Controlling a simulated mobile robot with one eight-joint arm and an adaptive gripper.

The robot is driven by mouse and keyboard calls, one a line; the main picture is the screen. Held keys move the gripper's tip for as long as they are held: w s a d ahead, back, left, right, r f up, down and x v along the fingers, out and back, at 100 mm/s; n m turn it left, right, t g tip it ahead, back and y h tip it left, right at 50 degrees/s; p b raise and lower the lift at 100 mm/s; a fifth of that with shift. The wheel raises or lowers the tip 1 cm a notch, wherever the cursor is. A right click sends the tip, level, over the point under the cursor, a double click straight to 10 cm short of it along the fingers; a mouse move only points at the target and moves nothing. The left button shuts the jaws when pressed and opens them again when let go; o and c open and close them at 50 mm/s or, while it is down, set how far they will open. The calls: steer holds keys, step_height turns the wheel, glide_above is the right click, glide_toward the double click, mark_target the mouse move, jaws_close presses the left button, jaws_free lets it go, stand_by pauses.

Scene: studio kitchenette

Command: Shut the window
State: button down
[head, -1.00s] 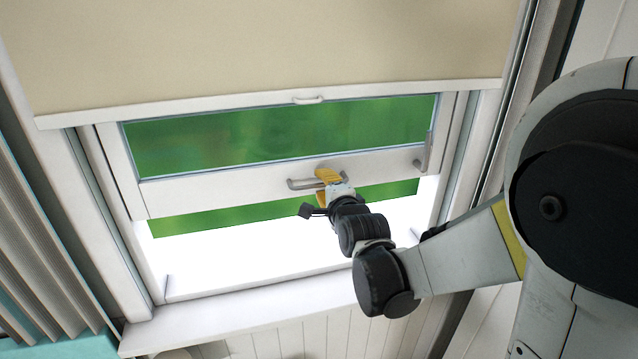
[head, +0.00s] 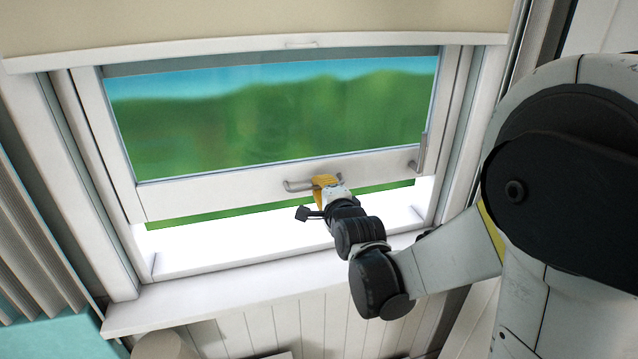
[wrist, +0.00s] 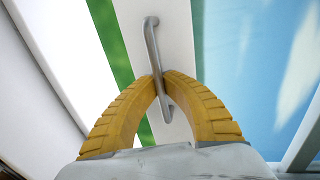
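The window sash (head: 230,198) is a white frame around a pane, and it stands partly open. A strip of green outdoors (head: 190,220) shows between its bottom rail and the white sill (head: 235,255). A grey bar handle (head: 297,186) is fixed on the bottom rail. It also shows in the wrist view (wrist: 152,40). My gripper (head: 325,182) has yellow fingers and is at the right part of this handle. In the wrist view my gripper (wrist: 163,78) has its fingertips closed together around the bar.
A beige roller blind (head: 250,25) with a white bottom bar hangs over the window top. A second lever handle (head: 418,155) is on the right side of the sash. Grey curtain folds (head: 30,230) hang at the left. A teal surface (head: 60,335) is at lower left.

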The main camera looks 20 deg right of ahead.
step_height(320, 180, down, 17)
steer(key=b, duration=1.3)
steer(key=shift+f, duration=0.2)
steer(key=shift+s+f, duration=0.1)
steer(key=shift+s, duration=0.05)
steer(key=c, duration=1.5)
jaws_free()
steer(key=v, duration=1.2)
